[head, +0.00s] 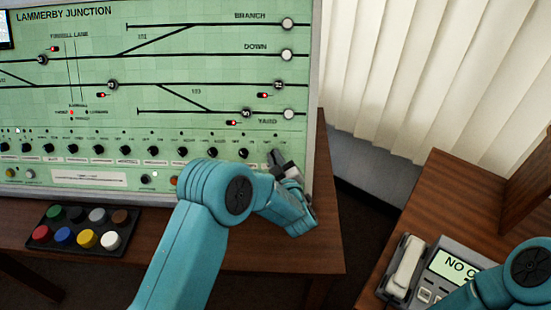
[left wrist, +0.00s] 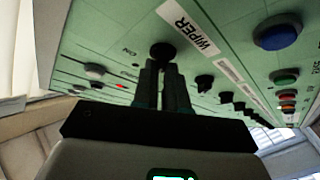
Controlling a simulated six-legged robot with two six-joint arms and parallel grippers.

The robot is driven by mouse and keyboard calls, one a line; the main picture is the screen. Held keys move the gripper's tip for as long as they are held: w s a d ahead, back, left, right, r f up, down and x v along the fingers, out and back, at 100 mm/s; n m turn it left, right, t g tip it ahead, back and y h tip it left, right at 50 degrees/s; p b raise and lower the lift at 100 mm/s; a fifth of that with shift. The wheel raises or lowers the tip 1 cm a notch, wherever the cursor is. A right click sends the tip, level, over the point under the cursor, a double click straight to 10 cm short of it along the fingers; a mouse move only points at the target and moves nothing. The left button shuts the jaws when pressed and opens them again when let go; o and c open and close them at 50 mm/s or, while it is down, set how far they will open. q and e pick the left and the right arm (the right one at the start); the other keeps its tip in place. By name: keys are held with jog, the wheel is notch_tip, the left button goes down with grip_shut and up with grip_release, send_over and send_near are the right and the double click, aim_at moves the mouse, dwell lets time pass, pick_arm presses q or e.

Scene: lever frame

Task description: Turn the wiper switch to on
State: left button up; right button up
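The wiper switch (left wrist: 163,52) is a small black rotary knob on the green panel, beside the WIPER label (left wrist: 188,26) in the left wrist view. An ON mark (left wrist: 129,52) is printed beside it. My left gripper (left wrist: 162,68) has its fingers close together at the knob, and they appear shut on it. The fingers hide most of the knob's grip, so its exact angle is unclear. In the head view my left gripper (head: 280,160) is at the right end of the knob row and covers the switch. My right gripper is out of view.
Several black knobs (head: 154,150) run along the panel (head: 200,70) left of the gripper. A tray of coloured buttons (head: 80,229) sits on the wooden desk (head: 300,258). A telephone (head: 405,268) stands on the right desk. A blue button (left wrist: 278,32) is near the switch.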

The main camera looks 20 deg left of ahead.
pick_arm(q)
grip_shut()
jog(key=shift+a+f+m+t+h+b, duration=0.15)
jog(key=shift+m+t+b, duration=0.1)
jog(key=shift+m+b, duration=0.3)
jog(key=shift+d+f+m+t+h+b, duration=0.15)
jog(key=shift+m+t+b, duration=0.1)
jog(key=shift+m+b, duration=0.25)
jog(key=m+t+h+b, duration=0.1)
jog(key=m+h+b, duration=0.1)
jog(key=m, duration=0.1)
jog(key=m+h+b, duration=0.1)
jog(key=m+b, duration=0.2)
jog(key=m+t+h+b, duration=0.1)
jog(key=m+h+b, duration=0.1)
jog(key=m, duration=0.1)
jog(key=shift+a+r+m+t+h+b, duration=0.1)
jog(key=shift+a+m+t+h+b, duration=0.15)
jog(key=shift+m+t+h+b, duration=0.1)
jog(key=m+h+b, duration=0.1)
jog(key=m, duration=0.1)
jog(key=m+h+b, duration=0.1)
jog(key=m, duration=0.1)
jog(key=shift+r+m+h, duration=0.15)
jog(key=shift+m+h, duration=0.1)
jog(key=shift+m, duration=0.05)
jog(key=shift+r+m+h+b, duration=0.1)
jog(key=shift+m+h+b, duration=0.8)
jog(key=shift+m, duration=0.6)
